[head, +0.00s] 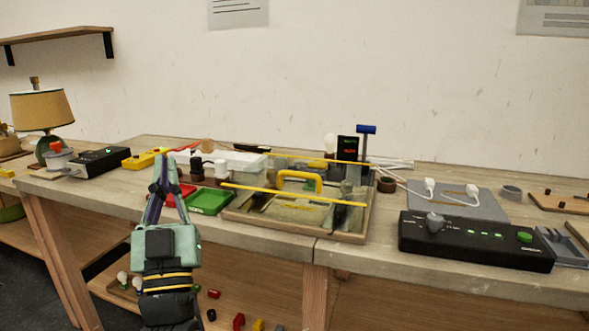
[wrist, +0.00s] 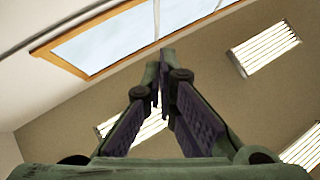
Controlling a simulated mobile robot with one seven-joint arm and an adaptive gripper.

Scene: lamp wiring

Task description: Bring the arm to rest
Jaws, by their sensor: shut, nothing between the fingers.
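My gripper (head: 167,158) points straight up in front of the workbench's front edge, left of the middle in the head view. Its fingers meet at the tips and hold nothing. In the wrist view the gripper (wrist: 165,58) is also shut, with the ceiling behind it. My arm below it stands upright, with a yellow-banded wrist. The fingers overlap the red and green trays in the picture, and I cannot tell how far apart they are from them.
The workbench (head: 285,240) carries a lamp (head: 42,112), a green tray (head: 208,201), a clear-lidded case (head: 295,215) with yellow strips, and a black control box (head: 470,241). Small parts lie on the lower shelf (head: 390,308).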

